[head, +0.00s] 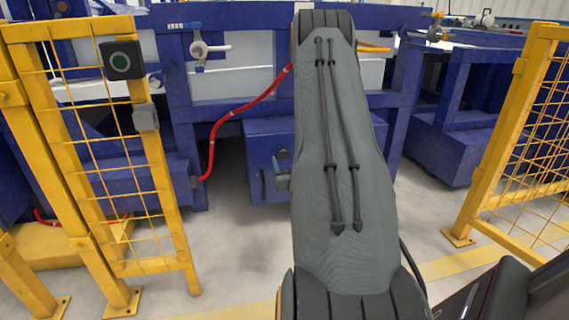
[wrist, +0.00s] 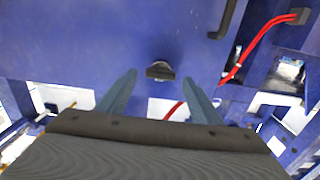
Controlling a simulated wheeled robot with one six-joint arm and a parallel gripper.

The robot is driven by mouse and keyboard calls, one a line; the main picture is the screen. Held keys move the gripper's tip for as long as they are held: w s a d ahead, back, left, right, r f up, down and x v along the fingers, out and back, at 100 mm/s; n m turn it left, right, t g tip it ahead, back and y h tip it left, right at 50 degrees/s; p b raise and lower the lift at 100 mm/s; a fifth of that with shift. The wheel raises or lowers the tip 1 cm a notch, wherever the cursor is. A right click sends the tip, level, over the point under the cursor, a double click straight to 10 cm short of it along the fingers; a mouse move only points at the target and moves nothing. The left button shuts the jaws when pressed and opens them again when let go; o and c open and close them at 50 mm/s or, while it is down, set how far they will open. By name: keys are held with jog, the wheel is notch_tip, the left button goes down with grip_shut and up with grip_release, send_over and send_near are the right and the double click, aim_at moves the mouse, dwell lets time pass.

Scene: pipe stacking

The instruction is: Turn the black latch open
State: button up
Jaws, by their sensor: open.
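The black latch (wrist: 160,70) is a small dark piece on a blue panel (wrist: 150,30) in the wrist view. It appears between the two blue-grey fingertips of my gripper (wrist: 159,77). The fingers are spread apart with a gap on each side of the latch. Nothing is held. I cannot tell how far the fingertips are from the panel in depth. In the head view my arm hides the latch and most of the gripper. The blue cabinet (head: 262,140) shows behind the arm.
A dark handle (wrist: 228,18) sits on the panel. A red hose (head: 215,135) hangs left of the cabinet and also shows in the wrist view (wrist: 258,45). Yellow mesh fences stand at left (head: 165,190) and right (head: 490,185). Grey floor lies open between them.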

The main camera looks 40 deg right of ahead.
aim_at(283, 155)
jog(key=shift+b+x, duration=0.35)
jog(key=shift+x, duration=0.8)
jog(key=c, duration=1.1)
jog(key=shift+o, duration=0.2)
